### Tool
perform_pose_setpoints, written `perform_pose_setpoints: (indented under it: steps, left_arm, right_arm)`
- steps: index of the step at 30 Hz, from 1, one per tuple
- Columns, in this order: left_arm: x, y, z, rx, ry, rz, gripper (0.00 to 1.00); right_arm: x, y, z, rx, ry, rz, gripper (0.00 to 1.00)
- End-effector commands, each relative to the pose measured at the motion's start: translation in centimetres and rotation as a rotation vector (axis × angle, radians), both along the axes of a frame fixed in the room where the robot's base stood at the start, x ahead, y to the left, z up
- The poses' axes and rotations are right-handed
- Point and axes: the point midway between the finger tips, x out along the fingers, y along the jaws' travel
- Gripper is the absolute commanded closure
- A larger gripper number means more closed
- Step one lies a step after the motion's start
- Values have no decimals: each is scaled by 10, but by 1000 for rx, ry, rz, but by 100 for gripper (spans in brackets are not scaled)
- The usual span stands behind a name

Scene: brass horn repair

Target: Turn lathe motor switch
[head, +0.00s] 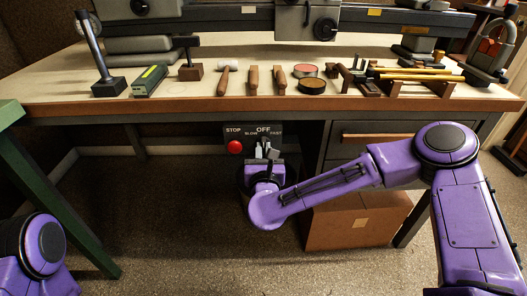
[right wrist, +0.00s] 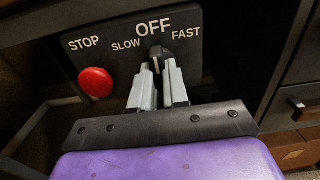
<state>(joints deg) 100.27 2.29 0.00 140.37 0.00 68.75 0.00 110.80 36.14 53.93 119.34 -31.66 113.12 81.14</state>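The lathe motor switch is a black panel (head: 247,130) under the front edge of the bench, lettered STOP, SLOW, OFF and FAST. In the right wrist view the panel (right wrist: 120,72) carries a red stop button (right wrist: 95,82) at left and a black knob (right wrist: 157,57) below OFF. The knob's pale mark points up toward OFF. My right gripper (head: 263,150) is at the panel; in the right wrist view its two grey fingers (right wrist: 158,78) stand on either side of the knob's lower part. Whether they touch it is unclear. My left gripper is out of view.
The wooden bench (head: 200,103) overhangs the panel. Hammers, tins and a rack of tools (head: 400,80) lie on it. A drawer (head: 372,139) and a cardboard box (head: 360,225) are at right of the panel. A green bench leg (head: 60,190) stands at left. The floor in front is clear.

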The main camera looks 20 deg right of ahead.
Motion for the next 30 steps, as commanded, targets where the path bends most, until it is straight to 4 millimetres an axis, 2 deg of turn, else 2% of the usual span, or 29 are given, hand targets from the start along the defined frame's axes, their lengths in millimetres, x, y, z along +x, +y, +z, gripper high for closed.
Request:
perform_pose_setpoints:
  steps: [13, 30]
  left_arm:
    - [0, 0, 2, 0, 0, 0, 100]
    - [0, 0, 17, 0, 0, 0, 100]
  right_arm:
    - [0, 1, 1, -58, 15, 2, 100]
    - [0, 1, 2, -461, 131, 2, 100]
